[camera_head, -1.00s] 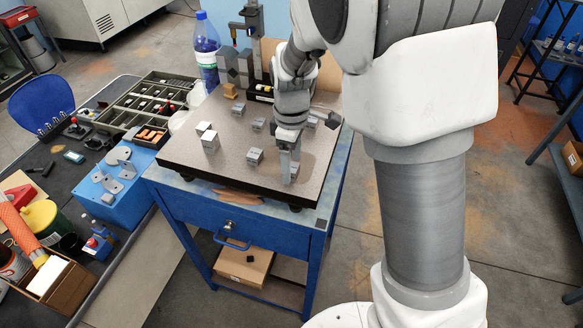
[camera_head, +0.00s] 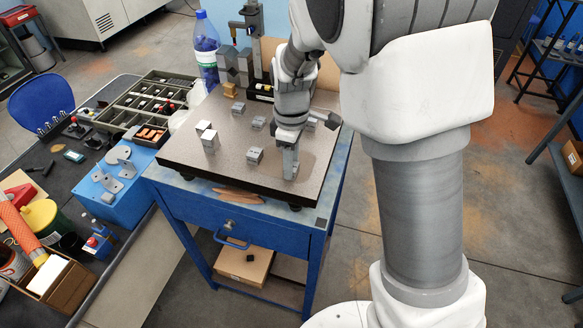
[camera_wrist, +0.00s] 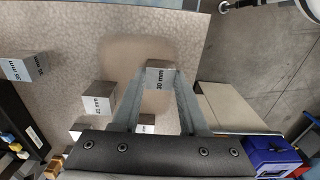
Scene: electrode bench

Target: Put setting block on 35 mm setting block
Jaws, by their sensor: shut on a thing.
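My gripper (camera_head: 290,173) is over the front right of the granite plate (camera_head: 225,172). In the wrist view its fingers are shut on a grey setting block (camera_wrist: 159,75) marked 30 mm. Whether this block touches the plate is unclear. A block marked 41 mm (camera_wrist: 98,97) stands to its left in the wrist view. A block marked 50 mm (camera_wrist: 22,67) is farther left. Another block (camera_wrist: 146,122) shows partly between the fingers, its marking unreadable. I cannot tell which block is the 35 mm one. In the head view a grey block (camera_head: 255,155) stands left of my gripper.
Other small blocks (camera_head: 238,108) and a taller block (camera_head: 210,142) stand on the plate. A gauge stand (camera_head: 254,45) and a blue bottle (camera_head: 206,50) are at the back. A parts tray (camera_head: 150,100) lies left of the plate.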

